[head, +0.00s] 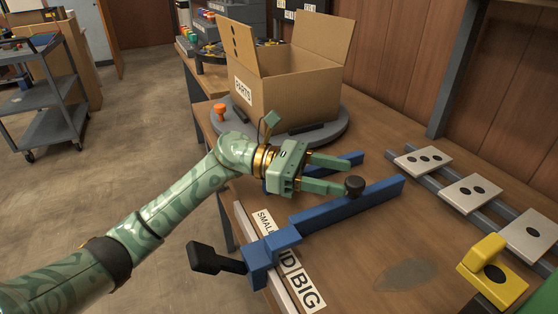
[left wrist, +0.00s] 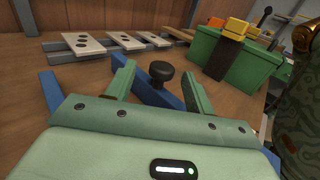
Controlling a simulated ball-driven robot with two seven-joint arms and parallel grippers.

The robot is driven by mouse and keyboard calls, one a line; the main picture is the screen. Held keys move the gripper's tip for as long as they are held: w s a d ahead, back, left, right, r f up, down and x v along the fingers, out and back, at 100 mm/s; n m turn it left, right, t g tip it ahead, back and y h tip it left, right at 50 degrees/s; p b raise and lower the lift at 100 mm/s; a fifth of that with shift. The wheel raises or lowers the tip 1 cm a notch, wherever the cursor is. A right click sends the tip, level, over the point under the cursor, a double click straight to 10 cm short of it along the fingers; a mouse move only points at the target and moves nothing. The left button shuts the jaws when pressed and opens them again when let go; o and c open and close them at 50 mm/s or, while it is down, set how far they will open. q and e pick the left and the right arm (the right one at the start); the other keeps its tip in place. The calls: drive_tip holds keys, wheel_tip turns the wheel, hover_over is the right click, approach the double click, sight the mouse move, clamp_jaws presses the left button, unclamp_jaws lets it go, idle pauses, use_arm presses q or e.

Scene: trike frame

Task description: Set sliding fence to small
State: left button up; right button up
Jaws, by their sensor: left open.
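The sliding fence (head: 335,205) is a long blue bar with a round black knob (head: 355,186) on top. Its blue clamp end (head: 262,258) sits on the white label strip (head: 297,284) marked SMALL, MID and BIG, covering the start of MID. A black lever handle (head: 215,258) sticks out left of the clamp. My left gripper (head: 346,174) is open and empty, reaching right above the table, its near finger close to the knob. In the left wrist view the knob (left wrist: 161,72) shows between the open fingers, beyond their tips; contact is not visible. My right gripper is not seen.
A second blue bar (head: 352,158) lies behind my gripper. A cardboard PARTS box (head: 290,85) stands on a grey turntable (head: 335,127) at the back. Plates with holes (head: 470,192) rest on rails at right. A yellow block (head: 492,270) is at front right.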

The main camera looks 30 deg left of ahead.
use_arm(q)
drive_tip(key=a, duration=0.3)
drive_tip(key=s+a, duration=0.1)
drive_tip(key=a, duration=0.6)
drive_tip(key=shift+s+a, duration=0.3)
drive_tip(key=shift+a, duration=0.05)
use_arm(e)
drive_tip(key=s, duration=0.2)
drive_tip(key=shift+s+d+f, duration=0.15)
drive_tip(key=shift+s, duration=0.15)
